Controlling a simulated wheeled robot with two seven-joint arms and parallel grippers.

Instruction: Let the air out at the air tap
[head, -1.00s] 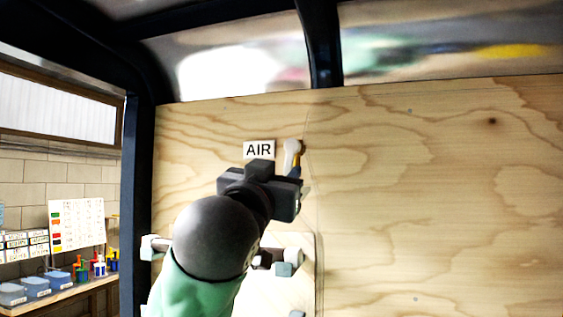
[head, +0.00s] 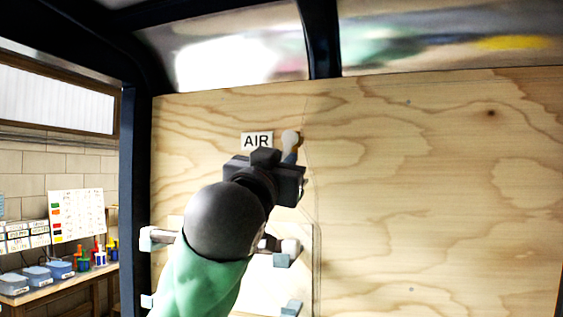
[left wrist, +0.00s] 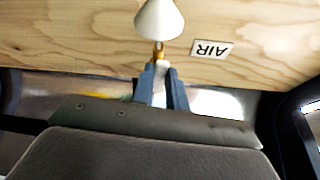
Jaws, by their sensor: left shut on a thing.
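The air tap (head: 290,137) is on the plywood wall, just right of the white AIR label (head: 256,141). It has a pale, cone-like part and a brass part. In the left wrist view the cone (left wrist: 159,20) is at the top, with the brass below it. My left gripper (head: 291,157) is at the tap from below. In the left wrist view its blue fingers (left wrist: 161,80) are shut on a pale piece of the tap under the brass. The gripper's dark body hides part of the tap in the head view. My right gripper is not in view.
A pale panel (head: 300,268) with rods and grey blocks is on the wall below my left arm. A dark frame post (head: 134,200) stands at the left. Beyond it is a bench with blue bins (head: 60,269). The plywood on the right (head: 430,190) is clear.

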